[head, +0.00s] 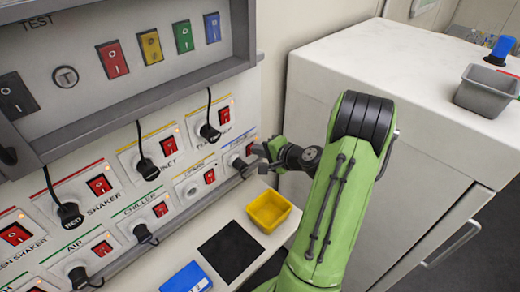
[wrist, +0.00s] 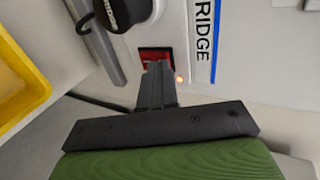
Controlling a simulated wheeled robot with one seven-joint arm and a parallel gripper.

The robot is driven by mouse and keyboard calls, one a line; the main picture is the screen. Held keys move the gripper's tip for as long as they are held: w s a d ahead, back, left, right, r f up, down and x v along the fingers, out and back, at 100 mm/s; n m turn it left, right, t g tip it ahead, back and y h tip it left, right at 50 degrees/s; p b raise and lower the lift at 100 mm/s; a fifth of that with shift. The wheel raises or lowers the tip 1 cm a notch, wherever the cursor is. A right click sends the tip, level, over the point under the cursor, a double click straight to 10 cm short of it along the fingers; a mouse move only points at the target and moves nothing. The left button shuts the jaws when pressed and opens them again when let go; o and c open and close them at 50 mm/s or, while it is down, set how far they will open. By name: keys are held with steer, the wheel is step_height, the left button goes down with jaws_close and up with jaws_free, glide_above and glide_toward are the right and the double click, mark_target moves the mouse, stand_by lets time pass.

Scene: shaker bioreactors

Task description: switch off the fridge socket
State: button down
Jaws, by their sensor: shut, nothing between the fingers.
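The fridge socket (head: 233,157) is at the right end of the lower socket row, with a blue stripe. In the wrist view its label (wrist: 204,45) reads "RIDGE", cut off by the frame. Its red switch (wrist: 155,54) is partly covered by my gripper's fingers. A small orange light (wrist: 179,79) glows beside the switch. A black plug (wrist: 122,12) sits in the socket. My gripper (head: 262,150) is shut and empty; its fingertips (wrist: 158,68) are right at the switch. Whether they touch it, I cannot tell.
Other sockets with red switches, such as the chiller's (head: 160,209), fill the panel to the left. A yellow bin (head: 269,211), black mat (head: 231,251) and blue object (head: 187,279) lie on the ledge below. A white cabinet (head: 390,60) stands to the right.

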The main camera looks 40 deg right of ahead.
steer(key=shift+w+r, duration=0.1)
steer(key=shift+w, duration=0.2)
steer(key=shift+r, duration=0.1)
steer(key=shift+r+p, duration=0.7)
steer(key=shift+r, duration=0.05)
